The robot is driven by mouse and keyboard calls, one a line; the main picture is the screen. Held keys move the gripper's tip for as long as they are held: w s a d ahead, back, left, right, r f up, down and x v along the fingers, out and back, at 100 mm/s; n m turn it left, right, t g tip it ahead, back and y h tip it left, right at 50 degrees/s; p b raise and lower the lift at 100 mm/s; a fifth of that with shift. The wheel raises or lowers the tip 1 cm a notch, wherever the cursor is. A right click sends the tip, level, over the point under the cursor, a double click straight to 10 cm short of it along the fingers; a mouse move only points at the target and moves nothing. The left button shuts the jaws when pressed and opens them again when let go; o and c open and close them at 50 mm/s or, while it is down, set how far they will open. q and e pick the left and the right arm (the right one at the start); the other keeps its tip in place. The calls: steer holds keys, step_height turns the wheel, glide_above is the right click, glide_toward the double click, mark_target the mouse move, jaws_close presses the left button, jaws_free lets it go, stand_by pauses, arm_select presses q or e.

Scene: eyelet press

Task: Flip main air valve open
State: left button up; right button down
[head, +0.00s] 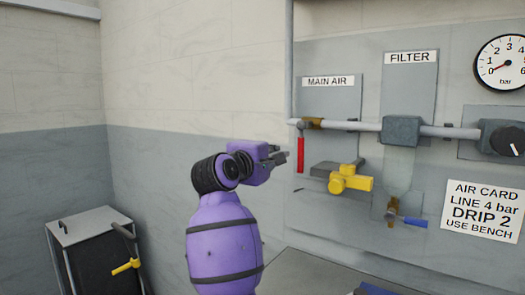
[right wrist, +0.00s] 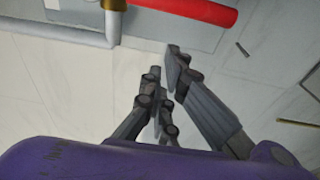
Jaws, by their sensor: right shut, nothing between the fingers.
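The main air valve has a red lever (head: 300,153) that hangs straight down from a brass body (head: 313,123) on the grey pipe, under the MAIN AIR label (head: 331,81). In the right wrist view the red lever (right wrist: 195,10) crosses the top edge, with part of the brass body (right wrist: 114,4) beside it. My right gripper (head: 283,157) is shut and empty, just left of the lever in the head view. In the right wrist view its fingertips (right wrist: 165,62) are close together, with a visible gap to the lever. My left gripper is out of view.
A yellow valve (head: 350,180) and a blue-handled drain (head: 408,220) sit right of the lever. The filter (head: 402,130), a gauge (head: 503,63) with its needle near 0 and a black knob (head: 508,140) are further right. A dark cabinet (head: 95,250) stands lower left.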

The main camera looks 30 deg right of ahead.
mark_target(301, 148)
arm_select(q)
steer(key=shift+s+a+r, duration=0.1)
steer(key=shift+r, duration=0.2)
arm_select(e)
steer(key=s, duration=0.2)
steer(key=shift+s+d, duration=0.1)
steer(key=shift+s, duration=0.25)
arm_select(q)
steer(key=shift+p, duration=0.3)
